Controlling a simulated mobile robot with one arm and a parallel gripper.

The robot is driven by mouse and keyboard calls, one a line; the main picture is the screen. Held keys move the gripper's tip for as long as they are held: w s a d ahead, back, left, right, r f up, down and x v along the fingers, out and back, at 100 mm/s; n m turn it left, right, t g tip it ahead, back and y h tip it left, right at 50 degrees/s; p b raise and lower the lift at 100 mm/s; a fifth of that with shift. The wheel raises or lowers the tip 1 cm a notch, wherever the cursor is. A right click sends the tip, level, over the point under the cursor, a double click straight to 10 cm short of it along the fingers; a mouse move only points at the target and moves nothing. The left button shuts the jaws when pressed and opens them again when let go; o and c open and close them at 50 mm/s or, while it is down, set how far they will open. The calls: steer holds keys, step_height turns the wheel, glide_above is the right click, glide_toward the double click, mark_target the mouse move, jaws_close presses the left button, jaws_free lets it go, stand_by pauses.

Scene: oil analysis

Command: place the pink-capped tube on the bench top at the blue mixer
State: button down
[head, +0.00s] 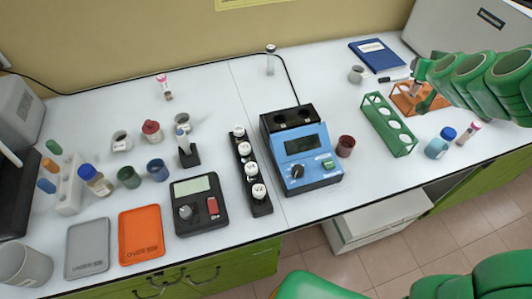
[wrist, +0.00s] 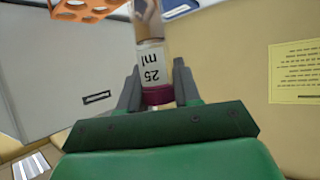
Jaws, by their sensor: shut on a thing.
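My gripper (wrist: 157,92) is shut on a tube with a dark pink cap (wrist: 158,96) and a white "25 ml" label, gripped at the cap end. In the head view my gripper (head: 420,74) is at the right, by the orange rack (head: 404,98); the held tube is hard to make out there. The blue mixer (head: 302,158), with a black top, display and knob, stands mid-bench, left of my gripper. Other pink-capped tubes stand at the back left (head: 164,87) and at the right (head: 468,132).
A green rack (head: 389,124) and a dark red cup (head: 346,146) stand right of the mixer. A black strip of white-capped vials (head: 251,172) stands close on its left. A blue-capped bottle (head: 439,143) is at the right. The bench top (head: 225,92) behind and left of the mixer has bare room.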

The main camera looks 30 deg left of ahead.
steer(key=s+a+f+n+g+y, duration=0.25)
steer(key=s+a+n+y, duration=0.2)
steer(key=a, duration=0.45)
steer(key=s+a+f+n+g+y, duration=0.1)
steer(key=s+a+n+g+y, duration=0.25)
steer(key=s+a+n, duration=0.4)
steer(key=s+a+r+n+g+h, duration=0.1)
steer(key=s+a+r+n+g, duration=0.35)
steer(key=s+a+g, duration=0.25)
steer(key=s+a+r+n+g, duration=0.3)
steer(key=s+a+n+g, duration=0.3)
steer(key=s+a, duration=0.15)
steer(key=shift+m, duration=0.25)
steer(key=shift+w+a+f, duration=1.5)
steer(key=shift+w+f, duration=0.25)
steer(key=shift+f, duration=1.3)
steer(key=shift+w+a+f, duration=1.45)
steer(key=shift+w+f, duration=0.25)
steer(key=shift+f, duration=1.3)
steer(key=shift+w+a+f, duration=1.5)
steer(key=shift+w+f, duration=0.25)
steer(key=shift+f, duration=1.3)
steer(key=shift+f, duration=0.1)
